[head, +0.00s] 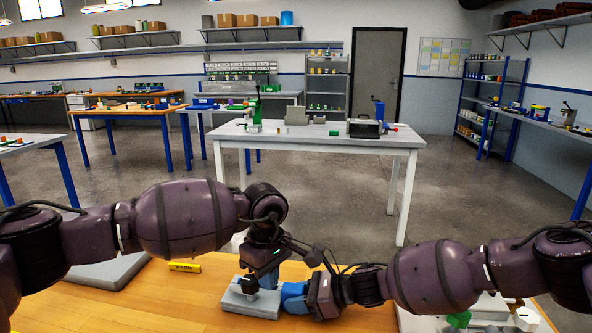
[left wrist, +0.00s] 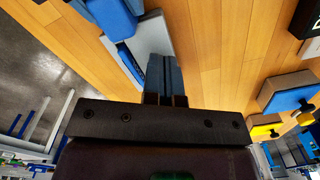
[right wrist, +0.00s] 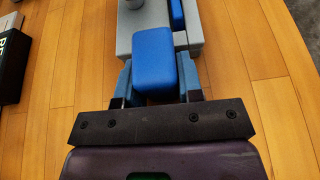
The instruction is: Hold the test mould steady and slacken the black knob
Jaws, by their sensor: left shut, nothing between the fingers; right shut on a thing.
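The test mould (head: 245,302) is a grey block lying on the wooden bench. A dark piece on top of it (head: 249,285) looks like the black knob; it shows only at the top edge of the right wrist view (right wrist: 133,4). My left gripper (left wrist: 163,72) is shut and empty, pointing down over the mould in the head view. In the left wrist view the grey mould (left wrist: 152,38) shows just beyond its fingers, and the knob cannot be made out.
A yellow box (head: 184,267) lies on the bench left of the mould. A grey slab (head: 110,272) is farther left. A black box with white letters (right wrist: 10,65) stands at the left of the right wrist view. Bare wood surrounds the mould.

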